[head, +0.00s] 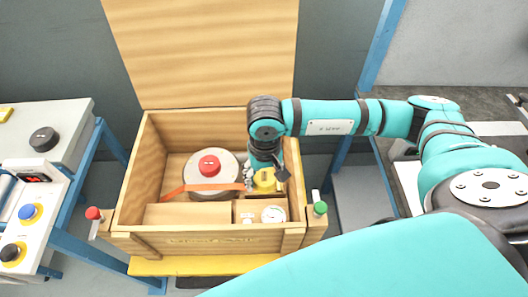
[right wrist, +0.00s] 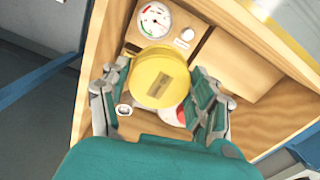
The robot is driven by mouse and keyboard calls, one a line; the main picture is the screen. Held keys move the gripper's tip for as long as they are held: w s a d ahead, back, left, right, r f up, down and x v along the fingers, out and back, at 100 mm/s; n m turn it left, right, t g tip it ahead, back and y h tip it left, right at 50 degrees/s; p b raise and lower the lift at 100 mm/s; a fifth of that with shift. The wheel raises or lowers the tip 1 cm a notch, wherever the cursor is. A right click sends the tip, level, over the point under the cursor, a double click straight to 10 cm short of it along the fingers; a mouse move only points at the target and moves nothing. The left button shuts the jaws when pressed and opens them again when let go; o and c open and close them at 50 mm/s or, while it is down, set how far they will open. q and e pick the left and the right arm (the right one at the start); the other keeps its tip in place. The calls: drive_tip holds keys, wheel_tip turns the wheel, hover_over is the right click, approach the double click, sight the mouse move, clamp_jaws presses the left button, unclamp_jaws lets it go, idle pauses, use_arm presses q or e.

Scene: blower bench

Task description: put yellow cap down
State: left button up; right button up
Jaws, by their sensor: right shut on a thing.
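The yellow cap (head: 264,179) is a round yellow piece inside the open wooden crate (head: 160,242), right of the centre. My right gripper (head: 265,172) reaches down into the crate and is shut on the cap. In the right wrist view the cap (right wrist: 160,77) sits between the two fingers of my right gripper (right wrist: 163,95), with a small dark slot on its face. I cannot tell whether the cap touches anything beneath it. My left gripper is not in view.
The crate also holds a silver round piece with a red knob (head: 209,165), an orange strap (head: 195,187) and a dial gauge (head: 274,214). Its lid (head: 200,50) stands open behind. A bench with buttons (head: 40,140) is at left.

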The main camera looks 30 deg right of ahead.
use_arm(q)
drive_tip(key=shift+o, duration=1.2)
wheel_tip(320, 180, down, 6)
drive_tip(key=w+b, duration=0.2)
drive_tip(key=b, duration=0.1)
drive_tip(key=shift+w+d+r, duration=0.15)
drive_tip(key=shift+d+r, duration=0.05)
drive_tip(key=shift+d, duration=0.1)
use_arm(e)
drive_tip(key=w+a+f+m+b, duration=0.2)
drive_tip(key=w+f+m+b, duration=0.4)
drive_tip(key=w+f+m, duration=0.3)
drive_tip(key=w+a+m+b, duration=0.3)
drive_tip(key=w+m+b, duration=0.4)
drive_tip(key=w+m, duration=0.2)
drive_tip(key=d, duration=0.5)
drive_tip(key=w+d+f, duration=0.1)
drive_tip(key=d, duration=0.9)
drive_tip(key=shift+w+f, duration=0.35)
drive_tip(key=shift+w, duration=0.05)
wheel_tip(320, 180, down, 3)
drive_tip(key=shift+r, duration=0.1)
drive_tip(key=shift+f, duration=0.35)
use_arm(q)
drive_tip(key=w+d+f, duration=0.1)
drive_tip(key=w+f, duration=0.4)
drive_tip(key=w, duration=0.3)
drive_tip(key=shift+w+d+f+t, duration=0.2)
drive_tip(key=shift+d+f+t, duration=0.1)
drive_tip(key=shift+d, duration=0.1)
